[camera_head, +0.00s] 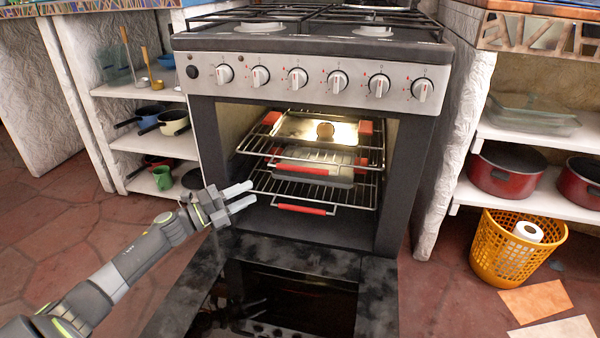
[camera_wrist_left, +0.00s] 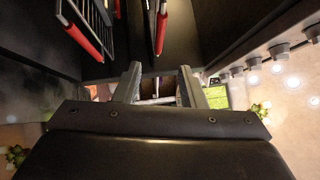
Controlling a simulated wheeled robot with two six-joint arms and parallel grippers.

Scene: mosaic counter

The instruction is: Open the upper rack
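The upper rack (camera_head: 345,149) is a metal wire shelf in the open oven, with a red handle bar (camera_head: 305,168) across its front. The lower rack (camera_head: 340,194) sits below it, with its own red handle (camera_head: 302,209). My left gripper (camera_head: 248,194) is at the left front of the oven opening, left of both handles and apart from them. Its two fingers are spread with nothing between them. In the left wrist view the gripper (camera_wrist_left: 158,80) also shows open, with two red bars above the fingers. My right gripper is out of view.
The oven door (camera_head: 300,262) is folded down in front. Cookware with red grips (camera_head: 365,127) sits in the oven, along with a round brown item (camera_head: 325,130). Knobs line the panel above. Shelves with pots flank the stove. A yellow basket (camera_head: 490,256) stands at right.

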